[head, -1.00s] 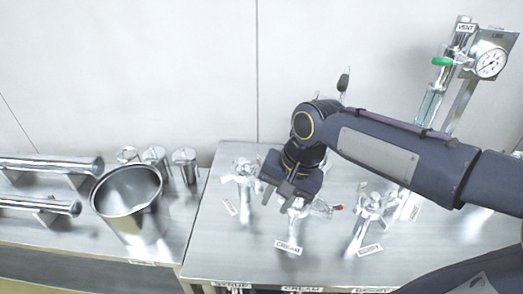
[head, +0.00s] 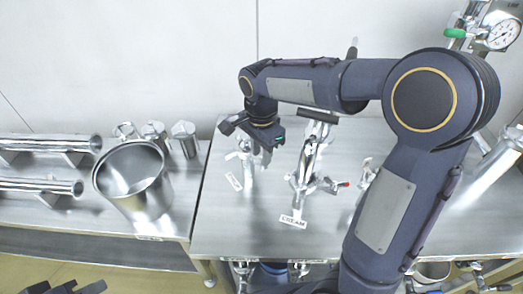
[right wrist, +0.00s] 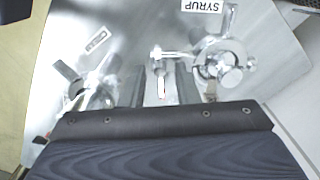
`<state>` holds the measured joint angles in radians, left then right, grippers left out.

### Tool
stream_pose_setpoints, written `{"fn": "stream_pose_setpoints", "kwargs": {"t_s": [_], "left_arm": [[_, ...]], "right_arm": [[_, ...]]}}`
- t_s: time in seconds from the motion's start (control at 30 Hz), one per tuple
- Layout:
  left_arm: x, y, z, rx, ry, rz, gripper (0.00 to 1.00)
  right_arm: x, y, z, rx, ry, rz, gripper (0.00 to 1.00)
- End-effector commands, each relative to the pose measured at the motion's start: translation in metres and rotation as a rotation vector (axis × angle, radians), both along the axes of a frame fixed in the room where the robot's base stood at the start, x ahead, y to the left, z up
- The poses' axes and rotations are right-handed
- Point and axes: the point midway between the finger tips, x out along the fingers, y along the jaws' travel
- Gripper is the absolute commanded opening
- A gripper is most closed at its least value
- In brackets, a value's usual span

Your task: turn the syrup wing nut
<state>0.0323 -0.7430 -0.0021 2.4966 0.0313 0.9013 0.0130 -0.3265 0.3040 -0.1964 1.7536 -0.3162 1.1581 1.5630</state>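The syrup fitting (head: 246,172) stands at the left of the right-hand steel table in the head view, partly under my right gripper (head: 262,150). In the right wrist view, the SYRUP label (right wrist: 202,6) lies near a round clamped fitting (right wrist: 220,62). Which small part there is the wing nut is hard to tell. A thin red-tipped lever (right wrist: 162,82) shows between the fingers of my right gripper (right wrist: 161,88). The fingers are apart, and no grip shows. Part of my left gripper (head: 75,287) shows at the bottom left edge of the head view, far from the fittings.
The cream fitting (head: 305,182) with a red-tipped lever stands right of the syrup one. Another fitting (head: 366,172) is mostly behind my arm. A steel pot (head: 135,185), small canisters (head: 185,138) and tubes (head: 45,148) stand on the left table. A gauge (head: 502,32) is at upper right.

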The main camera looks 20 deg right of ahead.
Motion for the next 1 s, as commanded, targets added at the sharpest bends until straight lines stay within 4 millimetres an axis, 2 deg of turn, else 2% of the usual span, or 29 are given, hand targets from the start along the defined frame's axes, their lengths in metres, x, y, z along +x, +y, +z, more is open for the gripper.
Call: {"fn": "stream_pose_setpoints", "kwargs": {"t_s": [0.3, 0.5, 0.53, 1.0], "left_arm": [[0.0001, 0.0, 0.0002, 0.0, 0.0, 0.0, 0.28], [0.0001, 0.0, 0.0002, 0.0, 0.0, 0.0, 0.28], [0.0001, 0.0001, 0.0002, 0.0, 0.0, 0.0, 0.28], [0.0001, 0.0, 0.0013, 0.0, 0.0, 0.0, 0.28]], "right_arm": [[0.0, -0.0002, -0.004, 0.0, 0.0, 0.0, 0.28], [0.0, -0.0002, -0.0038, 0.0, 0.0, 0.0, 0.02], [0.0, -0.0002, -0.0038, 0.0, 0.0, 0.0, 0.0], [0.0001, -0.0002, -0.0033, 0.0, 0.0, -0.06, 0.0]]}}
